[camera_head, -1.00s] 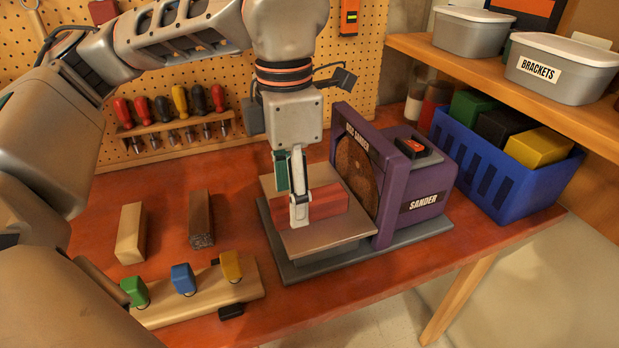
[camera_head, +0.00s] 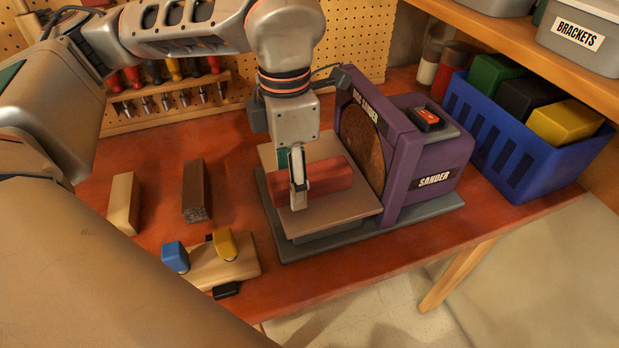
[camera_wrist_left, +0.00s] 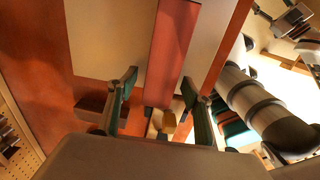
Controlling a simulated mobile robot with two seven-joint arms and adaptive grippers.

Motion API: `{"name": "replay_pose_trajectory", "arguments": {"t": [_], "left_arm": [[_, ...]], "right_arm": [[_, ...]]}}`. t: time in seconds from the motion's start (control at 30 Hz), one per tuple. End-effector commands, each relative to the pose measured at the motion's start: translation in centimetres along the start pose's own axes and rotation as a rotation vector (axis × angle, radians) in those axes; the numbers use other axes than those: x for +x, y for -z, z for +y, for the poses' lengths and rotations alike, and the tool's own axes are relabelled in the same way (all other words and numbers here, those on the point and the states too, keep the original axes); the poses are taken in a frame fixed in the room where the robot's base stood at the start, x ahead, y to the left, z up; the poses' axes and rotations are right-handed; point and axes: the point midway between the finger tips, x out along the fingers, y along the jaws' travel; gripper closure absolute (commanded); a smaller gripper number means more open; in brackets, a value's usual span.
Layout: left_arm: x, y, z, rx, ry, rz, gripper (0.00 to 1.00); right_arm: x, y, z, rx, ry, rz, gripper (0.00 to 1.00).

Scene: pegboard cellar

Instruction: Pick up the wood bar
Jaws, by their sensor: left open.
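A reddish wood bar (camera_head: 328,178) lies flat on the tan table of the purple disc sander (camera_head: 345,215). My left gripper (camera_head: 298,190) points down over the bar's left part, with its near finger in front of the bar. In the left wrist view the red bar (camera_wrist_left: 172,40) runs from the top edge to between the two separated fingers of the left gripper (camera_wrist_left: 160,85). The gripper is open, and I cannot tell whether either finger touches the bar.
A pale wood block (camera_head: 123,203) and a dark brown block (camera_head: 196,190) lie on the red bench. The sander's disc (camera_head: 362,152) stands right of the bar. A blue crate (camera_head: 515,150) is further right.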

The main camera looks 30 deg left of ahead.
Motion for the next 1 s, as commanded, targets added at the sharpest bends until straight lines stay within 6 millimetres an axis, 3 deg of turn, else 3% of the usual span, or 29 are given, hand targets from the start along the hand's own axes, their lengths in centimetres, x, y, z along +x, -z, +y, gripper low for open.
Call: {"name": "replay_pose_trajectory", "arguments": {"t": [0.3, 0.5, 0.6, 1.0], "left_arm": [[0.7, 0.0, 0.0, 0.001, 0.000, 0.000, 0.50], [0.7, 0.0, 0.0, 0.001, 0.000, 0.000, 0.96], [0.7, 0.0, 0.0, 0.001, 0.000, -0.001, 1.00], [-0.5, -0.1, 0.0, 0.000, -0.002, -0.003, 1.00]], "right_arm": [[0.0, 0.5, 0.1, 0.000, -0.001, 0.009, 0.53], [0.0, 0.6, 0.1, 0.000, -0.002, 0.010, 0.53], [0.0, 0.6, 0.1, 0.000, -0.002, 0.010, 0.53], [0.0, 0.3, 0.1, 0.000, -0.001, 0.005, 0.53]]}}
